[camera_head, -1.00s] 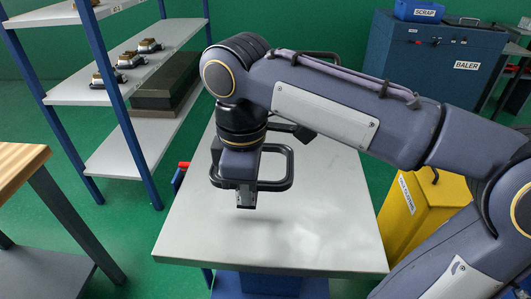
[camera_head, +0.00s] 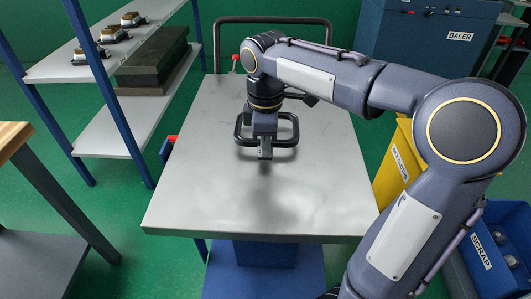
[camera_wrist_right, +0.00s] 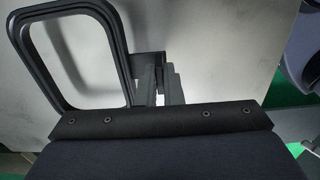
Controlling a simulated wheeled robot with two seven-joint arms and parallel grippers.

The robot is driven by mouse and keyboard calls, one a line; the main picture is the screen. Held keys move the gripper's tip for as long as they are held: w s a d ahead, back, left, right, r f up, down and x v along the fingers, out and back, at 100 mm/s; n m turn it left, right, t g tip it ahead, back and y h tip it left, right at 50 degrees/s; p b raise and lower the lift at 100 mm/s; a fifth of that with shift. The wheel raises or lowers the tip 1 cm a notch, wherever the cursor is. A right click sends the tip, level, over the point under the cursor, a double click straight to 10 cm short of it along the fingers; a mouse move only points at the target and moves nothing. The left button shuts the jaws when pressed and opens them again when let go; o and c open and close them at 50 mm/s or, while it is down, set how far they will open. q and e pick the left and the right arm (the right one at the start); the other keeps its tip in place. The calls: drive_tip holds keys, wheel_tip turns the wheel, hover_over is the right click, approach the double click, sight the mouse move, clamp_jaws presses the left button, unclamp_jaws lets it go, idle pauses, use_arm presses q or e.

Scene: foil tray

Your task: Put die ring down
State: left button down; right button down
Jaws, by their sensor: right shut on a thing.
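The die ring (camera_head: 240,125) is a black, rounded square frame. My right gripper (camera_head: 265,153) is shut on it and holds it over the far middle part of the pale grey table top (camera_head: 200,205). A dark shadow on the top below suggests they are a little above it. In the right wrist view the ring (camera_wrist_right: 124,45) stretches out to the left of my right gripper's fingers (camera_wrist_right: 162,85), with the pale surface behind it. The exact gap to the surface cannot be told. My left gripper is not in view.
The table top is otherwise bare, with a dark handle bar (camera_head: 272,19) at its far end. A shelf (camera_head: 112,60) with small metal parts and a dark block stands left. A yellow box (camera_head: 391,175), a blue scrap bin (camera_head: 487,262) and the baler (camera_head: 430,50) stand right.

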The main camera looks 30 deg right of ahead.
drive_tip(key=shift+s+a+f, duration=0.1)
drive_tip(key=shift+f, duration=1)
drive_tip(key=shift+f, duration=0.1)
drive_tip(key=c, duration=2)
unclamp_jaws()
drive_tip(key=shift+f, duration=0.1)
drive_tip(key=o, duration=0.4)
drive_tip(key=shift+o, duration=0.2)
wheel_tip(320, 180, up, 12)
drive_tip(key=p, duration=0.3)
drive_tip(key=shift+r, duration=0.2)
drive_tip(key=shift+s, duration=0.15)
